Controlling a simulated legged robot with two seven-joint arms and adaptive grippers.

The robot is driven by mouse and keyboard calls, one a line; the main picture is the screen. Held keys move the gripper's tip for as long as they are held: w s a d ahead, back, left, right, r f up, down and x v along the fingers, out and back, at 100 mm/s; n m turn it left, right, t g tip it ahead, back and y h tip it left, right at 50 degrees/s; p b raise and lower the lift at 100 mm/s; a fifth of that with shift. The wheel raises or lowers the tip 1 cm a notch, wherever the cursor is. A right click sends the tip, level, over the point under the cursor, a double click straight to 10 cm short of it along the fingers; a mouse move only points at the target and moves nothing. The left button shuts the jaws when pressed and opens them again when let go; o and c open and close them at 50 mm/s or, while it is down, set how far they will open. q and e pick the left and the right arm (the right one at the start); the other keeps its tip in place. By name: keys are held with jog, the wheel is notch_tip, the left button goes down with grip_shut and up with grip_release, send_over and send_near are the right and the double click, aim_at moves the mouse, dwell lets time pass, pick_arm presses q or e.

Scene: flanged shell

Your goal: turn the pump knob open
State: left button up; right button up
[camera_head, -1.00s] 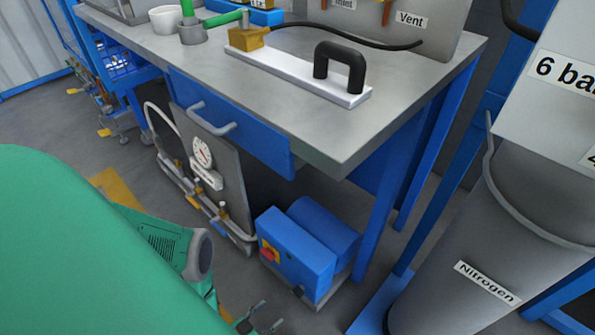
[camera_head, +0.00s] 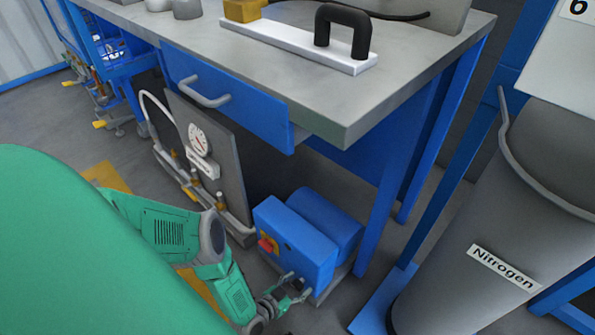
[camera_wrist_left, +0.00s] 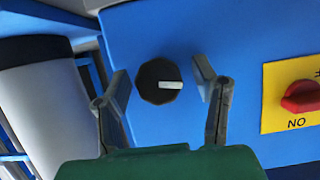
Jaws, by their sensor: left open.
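The blue pump box (camera_head: 300,268) stands on the floor under the bench, at lower centre in the head view. In the left wrist view, a round black knob (camera_wrist_left: 152,90) with a white pointer sits on its blue face (camera_wrist_left: 255,45). The pointer aims right in that view. My left gripper (camera_head: 298,284) is close in front of the pump; in the wrist view its open fingers stand on either side of the knob, with gaps visible. A red switch (camera_wrist_left: 300,97) on a yellow plate is to the right. My right gripper is out of view.
The grey bench (camera_head: 350,120) with a blue drawer (camera_head: 225,100) overhangs behind the pump. A gauge panel (camera_head: 207,150) with hoses is left of the pump. A nitrogen cylinder (camera_head: 480,235) stands at right. Some floor is clear between them.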

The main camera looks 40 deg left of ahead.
pick_arm(q)
jog(key=c, duration=1.2)
jog(key=shift+o, duration=0.2)
jog(key=shift+f+n+h+b, duration=0.1)
jog(key=shift+n+h+b, duration=0.2)
jog(key=shift+b, duration=0.15)
jog(key=shift+n+h, duration=0.5)
jog(key=shift+n, duration=0.2)
jog(key=shift+a, duration=0.1)
jog(key=o, duration=1.2)
jog(key=shift+c, duration=0.2)
jog(key=shift+s, duration=0.1)
jog(key=v, duration=1.2)
